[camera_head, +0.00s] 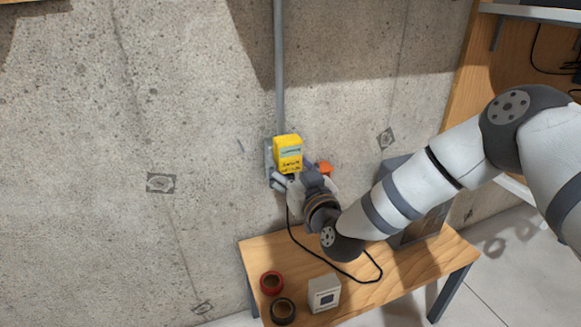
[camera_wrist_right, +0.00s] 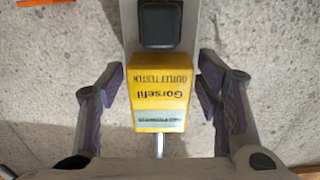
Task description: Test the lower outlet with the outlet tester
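The yellow outlet tester (camera_head: 288,155) is at the upper part of the grey outlet box (camera_head: 269,158) on the concrete wall, below the conduit. In the right wrist view the tester (camera_wrist_right: 160,92) appears upside down, with its label readable. A dark square (camera_wrist_right: 160,22), apparently the lower outlet, shows on the box (camera_wrist_right: 195,28) beyond it. My right gripper (camera_head: 298,177) is at the box, its fingers spread on both sides of the tester. In the wrist view gaps show between the tester and both fingers (camera_wrist_right: 161,86). Whether the tester is plugged in is hidden. My left gripper is out of view.
A wooden table (camera_head: 262,247) stands below, with a red tape roll (camera_head: 271,283), a black tape roll (camera_head: 283,311) and a white box (camera_head: 324,293). A black cable (camera_head: 330,262) trails onto it. An orange object (camera_head: 324,168) is right of the outlet box.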

